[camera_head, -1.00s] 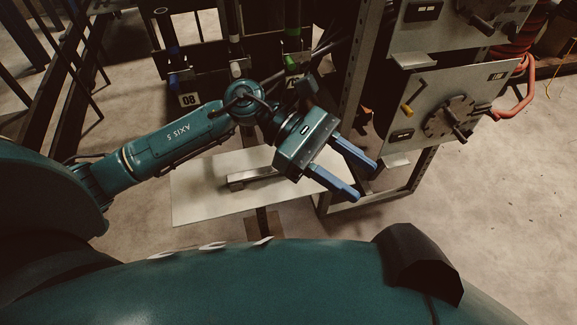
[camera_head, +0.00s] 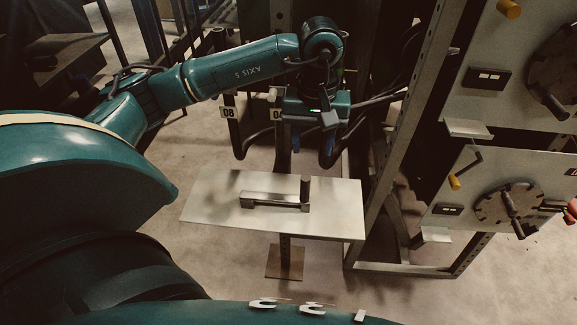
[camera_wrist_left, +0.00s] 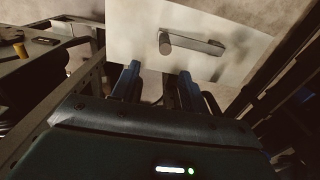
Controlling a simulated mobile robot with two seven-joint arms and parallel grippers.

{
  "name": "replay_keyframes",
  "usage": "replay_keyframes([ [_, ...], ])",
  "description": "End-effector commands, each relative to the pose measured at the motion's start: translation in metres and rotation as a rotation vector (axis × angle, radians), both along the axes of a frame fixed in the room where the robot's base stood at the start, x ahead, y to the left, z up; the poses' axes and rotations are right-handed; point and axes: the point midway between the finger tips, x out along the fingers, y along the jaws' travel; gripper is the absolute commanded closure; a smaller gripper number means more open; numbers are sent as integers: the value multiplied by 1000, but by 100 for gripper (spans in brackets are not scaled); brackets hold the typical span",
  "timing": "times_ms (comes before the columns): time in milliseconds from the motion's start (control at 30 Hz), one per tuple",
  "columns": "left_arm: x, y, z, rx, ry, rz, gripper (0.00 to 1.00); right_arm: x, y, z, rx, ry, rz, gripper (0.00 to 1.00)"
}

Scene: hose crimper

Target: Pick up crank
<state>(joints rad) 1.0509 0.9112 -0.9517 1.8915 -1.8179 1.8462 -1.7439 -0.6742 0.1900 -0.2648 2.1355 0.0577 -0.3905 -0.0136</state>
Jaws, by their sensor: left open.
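The crank (camera_head: 272,199), a grey metal bar with a dark upright cylindrical handle at its right end, lies on a small white table (camera_head: 215,205). It also shows in the left wrist view (camera_wrist_left: 200,44), with the handle end to the left. My left gripper (camera_head: 305,145) is above and behind the table in the head view, fingers downward. In the left wrist view its two blue fingers (camera_wrist_left: 160,72) are apart with nothing between them, and the crank is beyond their tips, not touched. My right gripper is not in view.
A metal rack (camera_head: 405,125) stands right of the table, carrying panels with round dark dials (camera_head: 508,206) and yellow-knobbed levers (camera_head: 454,182). Dark hoses and posts are behind the table. The floor in front of the table is clear.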

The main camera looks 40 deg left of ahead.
Motion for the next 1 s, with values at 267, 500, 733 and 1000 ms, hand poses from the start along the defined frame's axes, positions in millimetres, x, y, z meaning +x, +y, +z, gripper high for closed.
replay_keyframes([
  [267,-2,0,-53,-1,8,0,55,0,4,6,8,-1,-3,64],
  [500,-2,0,-73,-3,4,0,55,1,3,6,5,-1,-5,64],
  [733,-8,6,-102,-2,8,2,55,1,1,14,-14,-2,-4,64],
  [1000,-7,5,-125,-3,4,-1,55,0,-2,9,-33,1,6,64],
])
